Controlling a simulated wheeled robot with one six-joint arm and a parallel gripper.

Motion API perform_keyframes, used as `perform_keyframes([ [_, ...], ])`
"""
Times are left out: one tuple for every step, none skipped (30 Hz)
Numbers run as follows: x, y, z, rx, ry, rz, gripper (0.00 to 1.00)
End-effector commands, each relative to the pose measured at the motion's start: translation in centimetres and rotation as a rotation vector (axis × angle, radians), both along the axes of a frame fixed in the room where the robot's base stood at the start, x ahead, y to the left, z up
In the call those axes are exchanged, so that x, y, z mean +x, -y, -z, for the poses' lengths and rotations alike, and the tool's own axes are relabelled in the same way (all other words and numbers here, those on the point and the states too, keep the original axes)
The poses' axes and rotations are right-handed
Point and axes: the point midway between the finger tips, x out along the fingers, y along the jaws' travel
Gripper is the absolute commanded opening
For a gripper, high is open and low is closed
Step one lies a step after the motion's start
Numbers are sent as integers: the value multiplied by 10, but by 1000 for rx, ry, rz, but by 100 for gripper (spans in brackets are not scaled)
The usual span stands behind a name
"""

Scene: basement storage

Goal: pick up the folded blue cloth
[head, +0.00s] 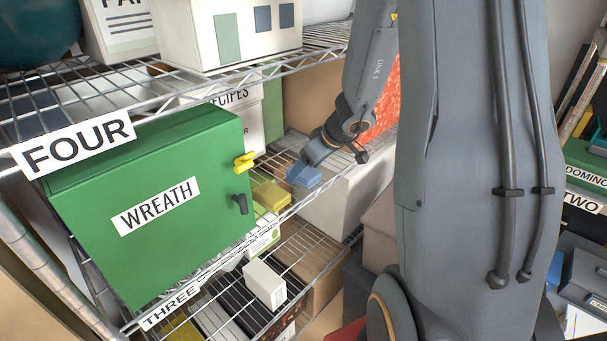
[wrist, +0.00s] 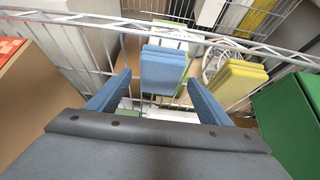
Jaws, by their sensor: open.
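The folded blue cloth (wrist: 163,70) lies in the wrist view as a small layered stack on the wire shelf. It sits between and just ahead of the two blue fingers of my gripper (wrist: 158,80), which are spread apart with nothing held. In the head view the blue cloth (head: 306,181) shows as a small blue patch right of a folded yellow cloth. My gripper (head: 303,168) reaches down close to it there; the blue fingers and the cloth partly blend, so contact is hard to tell.
The folded yellow cloth (head: 272,195) lies beside the blue one; it also shows in the wrist view (wrist: 236,80). A large green WREATH box (head: 150,200) stands left on the same shelf. The shelf's wire front edge (wrist: 220,40) runs close by. A white box (head: 345,195) stands right.

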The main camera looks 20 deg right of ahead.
Motion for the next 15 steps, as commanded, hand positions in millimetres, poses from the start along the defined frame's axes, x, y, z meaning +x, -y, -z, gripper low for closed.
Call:
perform_keyframes([
  [1, 0, 1, 0, 0, 0, 73],
  [1, 0, 2, -1, 0, 1, 73],
  [1, -1, 2, -1, 0, 1, 73],
  [2, 0, 2, -1, 0, 1, 73],
  [2, 0, 2, -1, 1, 0, 73],
  [2, 0, 2, -1, 1, 0, 73],
  [2, 0, 2, -1, 0, 1, 73],
  [2, 0, 2, -1, 0, 1, 73],
  [1, 0, 2, -1, 0, 1, 68],
  [1, 0, 2, -1, 0, 1, 63],
  [1, 0, 2, -1, 0, 1, 57],
  [1, 0, 2, -1, 0, 1, 51],
  [1, 0, 2, -1, 0, 1, 46],
  [1, 0, 2, -1, 0, 1, 41],
  [1, 0, 2, -1, 0, 1, 34],
])
